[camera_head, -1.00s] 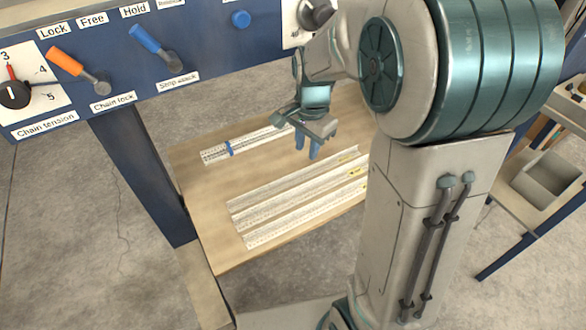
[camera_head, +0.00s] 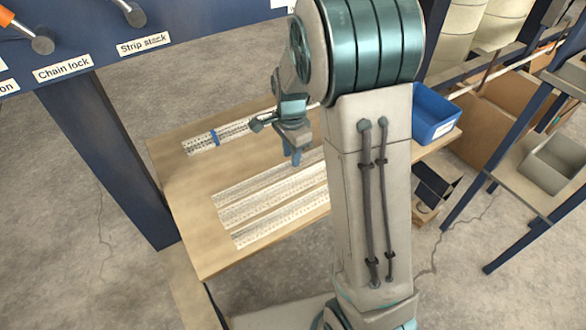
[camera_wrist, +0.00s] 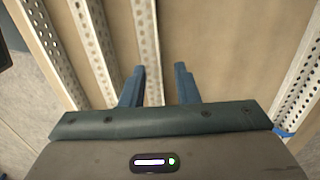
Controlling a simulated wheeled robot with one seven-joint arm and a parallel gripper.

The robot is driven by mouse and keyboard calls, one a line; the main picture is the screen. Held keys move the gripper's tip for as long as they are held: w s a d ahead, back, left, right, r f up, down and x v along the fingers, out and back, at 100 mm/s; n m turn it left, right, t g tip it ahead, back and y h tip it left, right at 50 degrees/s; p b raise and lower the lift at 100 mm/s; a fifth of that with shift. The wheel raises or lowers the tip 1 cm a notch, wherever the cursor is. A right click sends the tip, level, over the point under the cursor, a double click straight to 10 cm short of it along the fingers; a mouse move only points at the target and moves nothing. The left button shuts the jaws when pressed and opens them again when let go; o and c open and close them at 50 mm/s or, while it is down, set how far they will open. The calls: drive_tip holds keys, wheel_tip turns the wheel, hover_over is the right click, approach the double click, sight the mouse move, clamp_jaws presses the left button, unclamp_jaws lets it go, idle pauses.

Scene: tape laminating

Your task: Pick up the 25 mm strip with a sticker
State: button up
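Three perforated pale strips lie side by side on the wooden table: a far one (camera_head: 262,186), a middle one (camera_head: 270,203) and a near one (camera_head: 280,218). Their right ends are hidden behind my arm, and no sticker shows now; I cannot tell their widths. In the wrist view my gripper (camera_wrist: 160,80) has both blue fingers apart; the closest of the three strips (camera_wrist: 147,45) runs beside the left finger.
A separate strip (camera_head: 240,127) with a blue band (camera_head: 214,138) lies at the table's back. A blue bin (camera_head: 435,114) stands right of my arm. A blue machine frame (camera_head: 115,150) with levers rises at the left. Bare wood (camera_head: 185,190) lies left of the strips.

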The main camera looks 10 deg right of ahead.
drive_tip(key=shift+f, duration=0.9)
drive_tip(key=shift+r, duration=0.1)
drive_tip(key=shift+c, duration=0.3)
clamp_jaws()
drive_tip(key=shift+r, duration=0.1)
